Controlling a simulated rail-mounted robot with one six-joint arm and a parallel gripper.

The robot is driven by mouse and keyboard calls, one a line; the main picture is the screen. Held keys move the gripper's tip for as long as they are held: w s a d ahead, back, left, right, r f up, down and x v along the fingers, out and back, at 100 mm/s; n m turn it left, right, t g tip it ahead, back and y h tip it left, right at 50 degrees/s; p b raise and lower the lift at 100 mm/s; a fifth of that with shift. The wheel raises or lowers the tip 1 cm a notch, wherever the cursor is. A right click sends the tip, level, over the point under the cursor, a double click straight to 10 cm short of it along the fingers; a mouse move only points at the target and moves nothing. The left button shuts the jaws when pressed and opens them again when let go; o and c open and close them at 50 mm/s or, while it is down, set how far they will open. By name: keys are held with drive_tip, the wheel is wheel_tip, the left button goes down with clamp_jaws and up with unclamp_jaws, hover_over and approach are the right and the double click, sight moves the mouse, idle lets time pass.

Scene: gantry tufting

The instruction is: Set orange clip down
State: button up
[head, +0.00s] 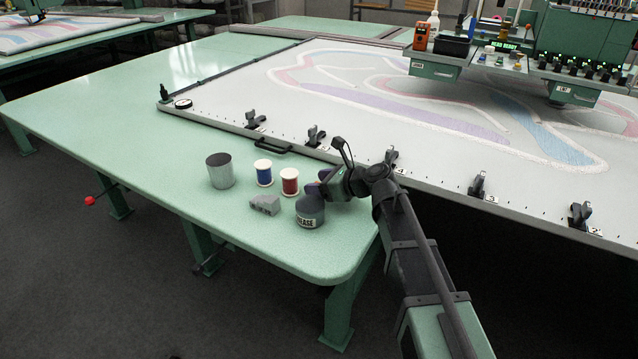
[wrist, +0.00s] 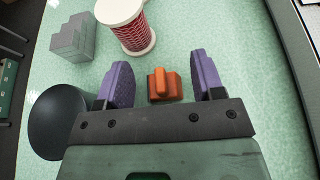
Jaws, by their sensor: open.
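The orange clip (wrist: 165,86) rests on the green tabletop in the wrist view, between the two purple fingers of my gripper (wrist: 159,66). The fingers are apart, with a gap on each side of the clip. In the head view my gripper (head: 322,187) is low over the table's near right corner, behind the dark grease container. The clip is hidden in that view.
Close by stand a red thread spool (head: 289,182), a blue spool (head: 264,173), a grey metal can (head: 220,171), a grey stepped block (head: 265,205) and the dark grease container (head: 310,212). The frame edge (head: 290,150) with black clamps lies behind. The table's left side is clear.

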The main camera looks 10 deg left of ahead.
drive_tip(key=p+v, duration=0.4)
drive_tip(key=v, duration=0.7)
drive_tip(key=shift+s+d+r, duration=0.15)
drive_tip(key=shift+r, duration=0.05)
drive_tip(key=shift+d, duration=0.2)
drive_tip(key=shift+c, duration=0.5)
drive_tip(key=c, duration=0.3)
